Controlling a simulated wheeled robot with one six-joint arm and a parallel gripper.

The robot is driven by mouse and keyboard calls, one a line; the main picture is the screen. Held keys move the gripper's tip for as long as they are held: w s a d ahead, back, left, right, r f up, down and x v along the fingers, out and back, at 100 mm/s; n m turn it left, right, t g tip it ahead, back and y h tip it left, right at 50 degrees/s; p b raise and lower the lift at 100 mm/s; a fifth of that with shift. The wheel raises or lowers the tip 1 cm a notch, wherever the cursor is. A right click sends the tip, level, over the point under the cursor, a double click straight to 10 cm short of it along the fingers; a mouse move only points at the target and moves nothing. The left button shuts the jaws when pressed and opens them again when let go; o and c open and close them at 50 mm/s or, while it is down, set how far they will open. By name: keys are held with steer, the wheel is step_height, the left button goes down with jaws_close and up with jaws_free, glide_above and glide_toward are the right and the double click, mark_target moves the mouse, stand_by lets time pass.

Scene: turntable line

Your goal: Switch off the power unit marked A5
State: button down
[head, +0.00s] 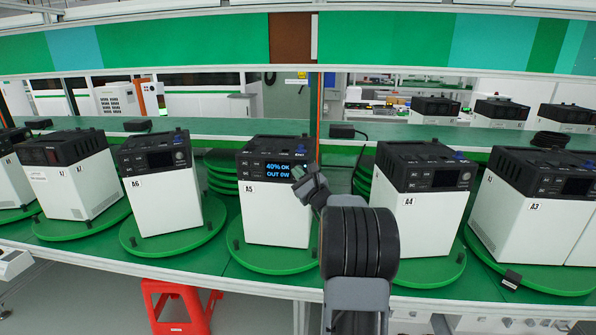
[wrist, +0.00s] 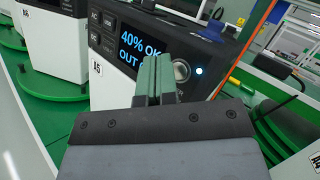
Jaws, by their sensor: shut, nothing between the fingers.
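The power unit marked A5 (head: 276,215) is a white box with a black top, standing on a green turntable (head: 262,261). Its display (head: 278,170) is lit and reads "40% OK" and "OUT 0W". In the wrist view the A5 unit (wrist: 115,85) shows its lit display (wrist: 133,48), a round knob (wrist: 181,71) and a small glowing blue-white light (wrist: 199,71). My gripper (head: 303,180) is shut and empty, in front of the right part of A5's panel. In the wrist view its fingertips (wrist: 158,62) overlap the display's right end; I cannot tell whether they touch.
Units A6 (head: 165,203) and A4 (head: 415,225) stand on turntables to either side, with A3 (head: 525,222) further right. Their displays look dark. A shelf with more units (head: 436,108) runs behind. A red stool (head: 178,305) stands below the line.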

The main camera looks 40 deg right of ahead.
steer(key=shift+w+d, duration=0.1)
steer(key=shift+d, duration=0.05)
stand_by(0.7)
steer(key=shift+w+d+b, duration=0.15)
steer(key=shift+w+b, duration=0.05)
steer(key=shift+b, duration=0.1)
steer(key=shift+w+d, duration=0.25)
stand_by(0.7)
steer(key=shift+s+a+b, duration=0.1)
steer(key=shift+b, duration=0.2)
steer(key=shift+s+a+b, duration=0.45)
steer(key=shift+b, duration=0.05)
steer(key=shift+s+a+b, duration=1.6)
steer(key=shift+s+a, duration=0.1)
steer(key=shift+s, duration=0.1)
